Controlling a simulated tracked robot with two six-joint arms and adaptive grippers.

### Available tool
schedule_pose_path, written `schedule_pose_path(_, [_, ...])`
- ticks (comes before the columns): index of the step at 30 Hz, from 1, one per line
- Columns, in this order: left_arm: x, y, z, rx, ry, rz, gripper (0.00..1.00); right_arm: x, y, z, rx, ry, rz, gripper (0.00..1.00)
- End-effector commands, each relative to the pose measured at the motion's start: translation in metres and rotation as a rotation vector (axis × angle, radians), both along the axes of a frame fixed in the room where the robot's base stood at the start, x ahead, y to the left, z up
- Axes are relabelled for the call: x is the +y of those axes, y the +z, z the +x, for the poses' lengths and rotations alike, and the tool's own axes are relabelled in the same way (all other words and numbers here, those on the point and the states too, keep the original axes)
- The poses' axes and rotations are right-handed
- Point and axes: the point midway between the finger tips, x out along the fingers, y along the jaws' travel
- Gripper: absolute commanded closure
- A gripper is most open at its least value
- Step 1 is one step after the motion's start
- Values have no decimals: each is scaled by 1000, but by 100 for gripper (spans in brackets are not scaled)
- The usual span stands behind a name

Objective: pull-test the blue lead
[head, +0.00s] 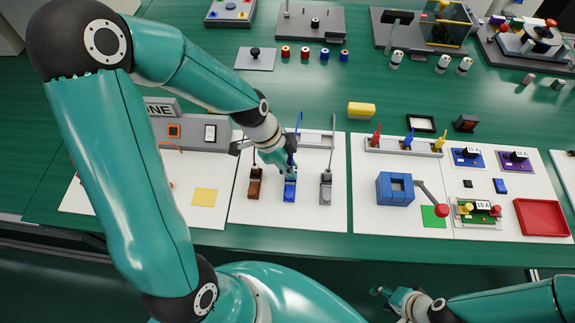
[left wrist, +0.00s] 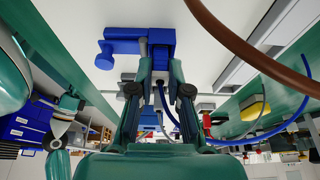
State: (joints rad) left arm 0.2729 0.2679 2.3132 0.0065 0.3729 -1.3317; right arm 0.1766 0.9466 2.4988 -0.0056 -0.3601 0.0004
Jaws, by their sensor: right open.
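Three terminal blocks stand in a row on a white mat, each with a lead: brown (head: 255,188), blue (head: 290,191) and grey (head: 326,188). The blue lead (head: 297,124) rises behind its block. My left gripper (head: 284,166) reaches down to the back of the blue block and hides part of the lead. In the left wrist view, its fingers (left wrist: 160,62) point at the blue block (left wrist: 130,43), with the blue lead (left wrist: 163,98) passing between them. I cannot tell whether they grip it. My right gripper (head: 381,292) is open and empty, off the table's front edge.
A brown lead (left wrist: 240,45) crosses close by in the left wrist view. A panel with red, blue and yellow handles (head: 405,147) stands right of the mat, behind a blue block with a lever (head: 396,188). A red tray (head: 541,217) lies far right.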

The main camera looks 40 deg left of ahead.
Motion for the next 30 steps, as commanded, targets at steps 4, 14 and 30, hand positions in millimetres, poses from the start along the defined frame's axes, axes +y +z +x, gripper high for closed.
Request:
schedule_pose_path(4, [0,-1,-1,2,-1,0,56,0,0,0,0,0,0,55])
schedule_pose_path(14, [0,1,0,0,0,0,55,0,0,0,0,0,0,55])
schedule_pose_path(30, [26,80,-15,-5,2,2,55,0,0,0,0,0,0,55])
